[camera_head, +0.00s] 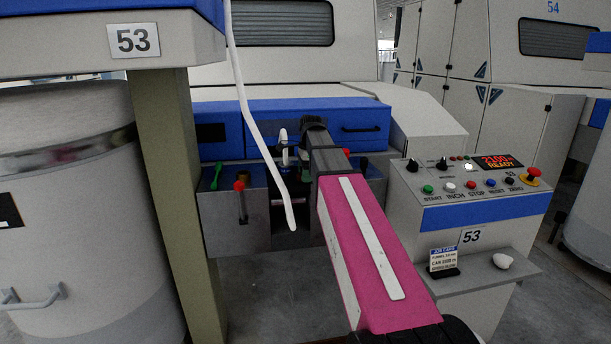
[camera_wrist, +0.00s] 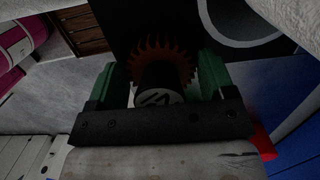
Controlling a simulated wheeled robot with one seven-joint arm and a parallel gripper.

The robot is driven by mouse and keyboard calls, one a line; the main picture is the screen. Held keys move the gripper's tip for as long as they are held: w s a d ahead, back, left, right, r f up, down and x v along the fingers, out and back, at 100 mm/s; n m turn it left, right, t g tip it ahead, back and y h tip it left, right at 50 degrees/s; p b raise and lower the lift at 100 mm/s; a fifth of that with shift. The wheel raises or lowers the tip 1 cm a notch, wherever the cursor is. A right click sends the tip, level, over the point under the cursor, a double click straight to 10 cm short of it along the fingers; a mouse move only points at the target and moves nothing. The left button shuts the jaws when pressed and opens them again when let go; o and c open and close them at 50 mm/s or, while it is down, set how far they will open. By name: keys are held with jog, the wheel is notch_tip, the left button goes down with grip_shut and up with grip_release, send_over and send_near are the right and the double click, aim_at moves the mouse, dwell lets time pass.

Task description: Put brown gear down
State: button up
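In the wrist view, the brown gear (camera_wrist: 161,53), orange-brown with pointed teeth, sits between the green fingers of my gripper (camera_wrist: 163,75). A dark hub (camera_wrist: 158,96) with a pale marked end face is in front of it. The fingers flank the gear and appear to touch its toothed edge on both sides. Dark surfaces lie behind the gear; I cannot tell whether it touches anything there.
A white strand (camera_head: 252,118) hangs left of my arm. The control panel (camera_head: 474,176), reading READY, stands to the right above a small shelf (camera_head: 486,275). A post (camera_head: 178,190) and a large can (camera_head: 75,220) are at left. A red-knobbed lever (camera_head: 240,186) is near the arm.

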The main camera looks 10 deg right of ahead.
jog(key=c, duration=0.6)
jog(key=shift+r, duration=0.2)
jog(key=shift+c, duration=0.2)
